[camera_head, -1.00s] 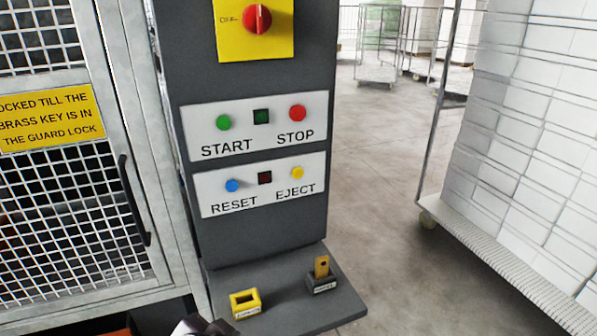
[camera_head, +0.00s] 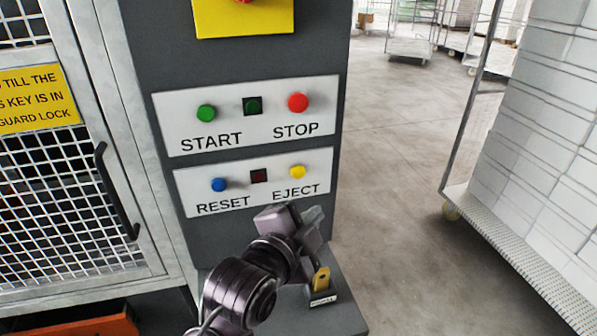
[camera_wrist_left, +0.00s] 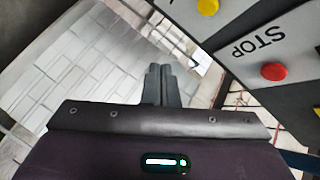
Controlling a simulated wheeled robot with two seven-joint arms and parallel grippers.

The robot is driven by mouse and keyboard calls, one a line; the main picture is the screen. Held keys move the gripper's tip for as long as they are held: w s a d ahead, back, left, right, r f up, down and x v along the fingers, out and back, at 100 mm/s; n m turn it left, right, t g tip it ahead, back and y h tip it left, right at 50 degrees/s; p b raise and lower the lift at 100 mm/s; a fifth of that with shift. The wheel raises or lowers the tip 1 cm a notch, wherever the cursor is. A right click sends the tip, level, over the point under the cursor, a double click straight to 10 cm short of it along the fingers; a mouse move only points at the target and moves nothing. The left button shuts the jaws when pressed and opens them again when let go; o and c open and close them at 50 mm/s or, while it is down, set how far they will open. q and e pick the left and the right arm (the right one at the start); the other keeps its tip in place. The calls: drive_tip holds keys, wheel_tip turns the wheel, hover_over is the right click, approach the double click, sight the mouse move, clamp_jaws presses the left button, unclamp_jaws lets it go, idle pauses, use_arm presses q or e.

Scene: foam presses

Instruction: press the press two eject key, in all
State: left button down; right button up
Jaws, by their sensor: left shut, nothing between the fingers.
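The yellow EJECT key (camera_head: 297,172) sits at the right of the lower white panel (camera_head: 237,190) on the grey column. The yellow key also shows at the top of the left wrist view (camera_wrist_left: 207,6). My left gripper (camera_head: 305,218) is just below the EJECT label in the head view, apart from the key as far as I can tell. Its fingers (camera_wrist_left: 159,72) are shut and empty in the left wrist view, pointing past the panel's side. My right gripper is in neither view.
The lower panel also holds a blue RESET key (camera_head: 219,184) and a dark lamp (camera_head: 258,176). Above are green START (camera_head: 206,112) and red STOP (camera_head: 298,102). A brass key (camera_head: 321,278) stands on the shelf below.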

sight(298, 172)
use_arm(q)
drive_tip(key=w, duration=0.3)
drive_tip(key=w+a+p, duration=0.1)
drive_tip(key=w, duration=0.2)
drive_tip(key=w+a+p, duration=0.1)
drive_tip(key=w, duration=0.2)
drive_tip(key=shift+a+f, duration=0.15)
drive_tip(key=shift+a, duration=0.1)
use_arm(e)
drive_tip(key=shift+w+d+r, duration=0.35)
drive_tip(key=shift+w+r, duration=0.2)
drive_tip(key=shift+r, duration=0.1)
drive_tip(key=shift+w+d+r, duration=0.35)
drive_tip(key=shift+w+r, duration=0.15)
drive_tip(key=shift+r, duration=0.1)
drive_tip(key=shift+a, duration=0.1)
use_arm(q)
drive_tip(key=shift+w, duration=0.1)
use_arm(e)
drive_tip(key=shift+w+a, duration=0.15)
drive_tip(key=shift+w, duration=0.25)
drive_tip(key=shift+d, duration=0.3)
